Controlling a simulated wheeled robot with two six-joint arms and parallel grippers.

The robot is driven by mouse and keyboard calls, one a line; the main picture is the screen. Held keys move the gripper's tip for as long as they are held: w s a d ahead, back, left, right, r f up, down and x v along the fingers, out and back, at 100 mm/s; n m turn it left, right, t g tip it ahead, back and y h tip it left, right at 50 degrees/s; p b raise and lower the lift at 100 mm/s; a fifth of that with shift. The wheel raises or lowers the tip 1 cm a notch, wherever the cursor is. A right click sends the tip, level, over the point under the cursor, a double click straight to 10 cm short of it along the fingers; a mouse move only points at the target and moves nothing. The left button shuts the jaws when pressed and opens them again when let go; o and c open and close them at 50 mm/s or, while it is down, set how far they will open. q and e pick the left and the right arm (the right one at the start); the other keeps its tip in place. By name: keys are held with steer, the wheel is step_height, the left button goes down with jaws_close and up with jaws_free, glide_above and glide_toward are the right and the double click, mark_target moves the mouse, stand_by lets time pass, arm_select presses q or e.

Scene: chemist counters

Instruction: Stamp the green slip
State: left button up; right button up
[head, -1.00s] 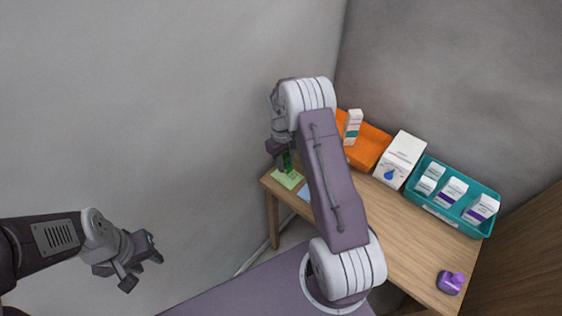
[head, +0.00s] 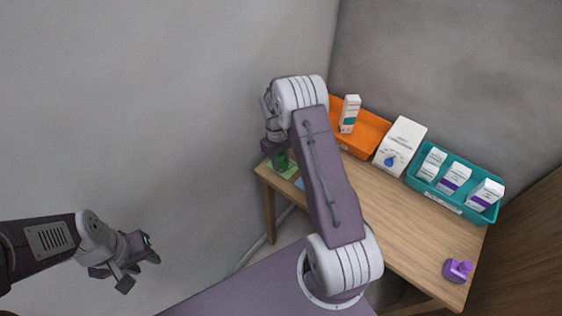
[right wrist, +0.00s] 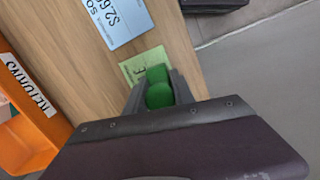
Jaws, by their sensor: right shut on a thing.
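The green slip (right wrist: 142,66) lies flat on the wooden table, near its edge; it also shows in the head view (head: 291,173), partly covered by my right gripper. My right gripper (head: 281,163) is shut on a green stamp (right wrist: 158,88), held over the slip and hiding part of it. I cannot tell whether the stamp touches the slip. My left gripper (head: 142,272) hangs at the lower left, away from the table, with its fingers apart and nothing between them.
A blue price card (right wrist: 118,20) lies beside the slip. An orange tray (head: 368,135) with a box, a white carton (head: 401,146), a teal tray (head: 450,206) with several boxes and a purple stamp (head: 457,270) occupy the table (head: 400,215). Its middle is clear.

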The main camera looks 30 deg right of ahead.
mark_target(281, 155)
steer(key=shift+f+b, duration=0.3)
steer(key=shift+f, duration=0.2)
stand_by(0.8)
stand_by(1.0)
step_height(281, 155, up, 7)
steer(key=p, duration=0.6)
stand_by(0.4)
stand_by(0.5)
